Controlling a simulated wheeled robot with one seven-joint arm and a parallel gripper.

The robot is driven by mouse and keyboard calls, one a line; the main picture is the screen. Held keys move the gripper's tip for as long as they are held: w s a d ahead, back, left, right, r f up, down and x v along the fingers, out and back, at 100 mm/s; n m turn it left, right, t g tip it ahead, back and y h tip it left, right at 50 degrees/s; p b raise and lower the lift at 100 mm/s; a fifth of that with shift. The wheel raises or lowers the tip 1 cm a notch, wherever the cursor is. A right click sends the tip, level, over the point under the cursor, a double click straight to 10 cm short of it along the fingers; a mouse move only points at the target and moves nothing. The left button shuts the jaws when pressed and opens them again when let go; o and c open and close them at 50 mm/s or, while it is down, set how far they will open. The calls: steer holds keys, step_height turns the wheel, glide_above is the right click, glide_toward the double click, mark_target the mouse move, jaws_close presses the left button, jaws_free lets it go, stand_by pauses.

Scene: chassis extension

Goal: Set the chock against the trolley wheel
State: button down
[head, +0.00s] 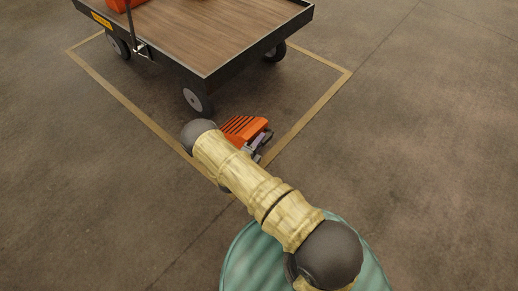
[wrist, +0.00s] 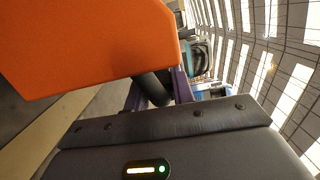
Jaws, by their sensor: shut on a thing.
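The orange chock (head: 244,126), with a ribbed top face, is in my gripper (head: 259,146), just in front of the trolley (head: 215,45). The chock also fills the upper left of the wrist view (wrist: 90,40). There a dark bar on it lies between the two purple fingers of my gripper (wrist: 157,90), which is shut on it. The nearest trolley wheel (head: 198,101) is behind and left of the chock, with a gap in the picture. My arm covers part of the chock's lower left. I cannot tell whether the chock touches the floor.
A yellow floor line (head: 130,103) frames the trolley, which has a wooden deck and other wheels (head: 276,52). An orange object (head: 122,5) sits on the deck, partly cut off. Floor to the right is clear.

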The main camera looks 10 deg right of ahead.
steer(key=shift+w+r, duration=0.1)
steer(key=shift+r, duration=0.1)
steer(key=shift+f+b, duration=1.4)
steer(key=shift+f, duration=0.6)
steer(key=c, duration=1.2)
jaws_free()
steer(key=p+v, duration=0.6)
steer(key=v, duration=0.6)
